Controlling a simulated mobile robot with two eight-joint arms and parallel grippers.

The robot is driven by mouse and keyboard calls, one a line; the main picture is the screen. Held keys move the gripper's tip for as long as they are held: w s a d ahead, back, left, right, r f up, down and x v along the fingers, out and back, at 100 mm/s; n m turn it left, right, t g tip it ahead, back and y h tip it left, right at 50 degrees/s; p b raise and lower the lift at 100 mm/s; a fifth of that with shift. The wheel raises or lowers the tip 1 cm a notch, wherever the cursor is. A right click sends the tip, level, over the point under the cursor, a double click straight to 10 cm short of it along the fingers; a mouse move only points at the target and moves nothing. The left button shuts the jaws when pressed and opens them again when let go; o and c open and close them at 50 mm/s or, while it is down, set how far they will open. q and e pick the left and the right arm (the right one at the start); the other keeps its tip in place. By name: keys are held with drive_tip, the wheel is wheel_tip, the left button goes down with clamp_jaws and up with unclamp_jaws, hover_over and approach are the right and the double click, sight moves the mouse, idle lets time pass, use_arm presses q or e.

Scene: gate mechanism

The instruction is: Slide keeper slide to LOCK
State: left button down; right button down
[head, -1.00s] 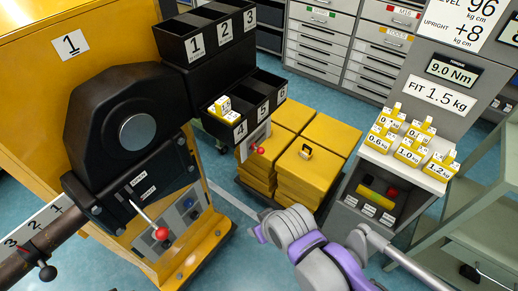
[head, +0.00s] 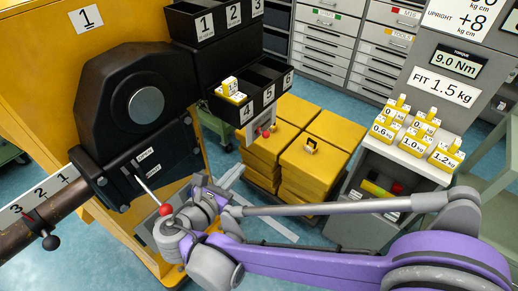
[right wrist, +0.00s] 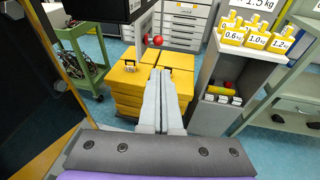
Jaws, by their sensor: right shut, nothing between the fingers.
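A black housing (head: 125,110) is fixed to the yellow cabinet at left in the head view. I cannot tell for sure which part is the keeper slide. My right gripper (head: 234,175) is shut and empty, right of the red ball, its fingers pointing away toward the yellow boxes. In the right wrist view its fingers (right wrist: 160,95) lie together in front of those boxes. A small red knob (right wrist: 158,40) sits on a grey panel beyond them. My left gripper is out of view.
Black numbered bins (head: 250,92) stand above the floor behind the housing. Stacked yellow boxes (head: 320,160) stand beyond my right gripper. A grey stand (head: 395,160) with yellow weights is at right. A bar with a numbered scale (head: 40,205) is at lower left.

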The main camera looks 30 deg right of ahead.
approach(264, 137)
drive_tip(key=shift+n, duration=0.3)
drive_tip(key=x, duration=0.7)
drive_tip(key=shift+p, duration=0.3)
drive_tip(key=d, duration=0.1)
drive_tip(key=w+d, duration=0.1)
drive_tip(key=d, duration=0.1)
drive_tip(key=w+d, duration=0.1)
drive_tip(key=d, duration=0.1)
drive_tip(key=shift+r+b, duration=0.1)
drive_tip(key=shift+b, duration=0.2)
drive_tip(key=shift+d, duration=0.1)
